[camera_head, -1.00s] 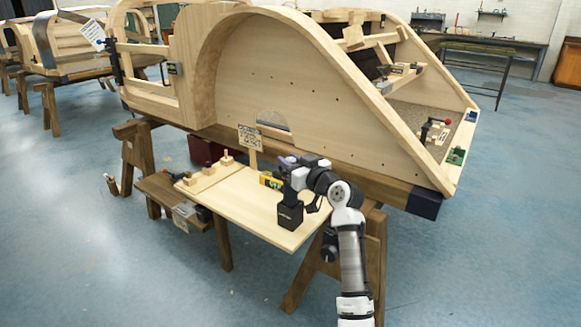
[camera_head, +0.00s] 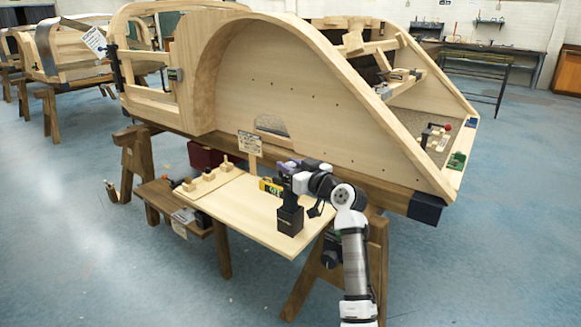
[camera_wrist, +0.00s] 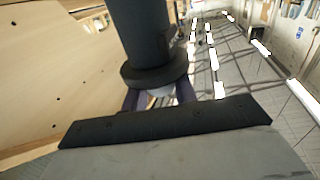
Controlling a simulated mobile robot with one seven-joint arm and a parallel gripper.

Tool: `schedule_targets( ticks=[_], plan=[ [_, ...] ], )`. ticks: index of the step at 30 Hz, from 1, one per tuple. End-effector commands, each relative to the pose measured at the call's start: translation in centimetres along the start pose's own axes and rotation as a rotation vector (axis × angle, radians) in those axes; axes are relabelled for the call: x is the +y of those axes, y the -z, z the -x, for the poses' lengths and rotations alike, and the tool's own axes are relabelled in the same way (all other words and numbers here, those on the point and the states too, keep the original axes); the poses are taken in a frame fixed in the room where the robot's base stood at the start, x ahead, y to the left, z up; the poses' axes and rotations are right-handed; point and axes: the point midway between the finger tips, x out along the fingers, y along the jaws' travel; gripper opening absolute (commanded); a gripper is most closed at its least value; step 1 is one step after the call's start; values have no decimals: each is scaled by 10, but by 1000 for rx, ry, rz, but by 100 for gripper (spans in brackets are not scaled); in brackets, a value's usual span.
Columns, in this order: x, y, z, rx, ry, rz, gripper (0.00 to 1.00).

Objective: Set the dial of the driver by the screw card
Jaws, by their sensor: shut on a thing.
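The driver (camera_head: 290,218) is black with a blocky foot and stands upright on the pale board (camera_head: 240,216), near its right side. My gripper (camera_head: 287,168) is at the driver's upper end and shut on it. In the wrist view a black cylinder with a wide round collar (camera_wrist: 148,45) fills the top middle, and my fingers (camera_wrist: 160,99) close around a pale part beside the collar. No dial marks are readable. The card (camera_head: 249,143) stands on a wooden post behind the board; its print is too small to read.
A yellow and green box (camera_head: 271,187) lies just behind the driver. A wooden block with pegs (camera_head: 208,182) is at the board's left. The big wooden bodyframe (camera_head: 300,95) rises close behind. A lower shelf (camera_head: 160,197) holds small tools. The board's front middle is clear.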

Motion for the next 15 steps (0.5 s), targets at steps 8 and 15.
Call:
schedule_targets(
  ticks=[8, 15],
  plan=[
    [0, 0, 0, 0, 0, 0, 5],
    [0, 0, 0, 0, 0, 0, 49]
  ],
)
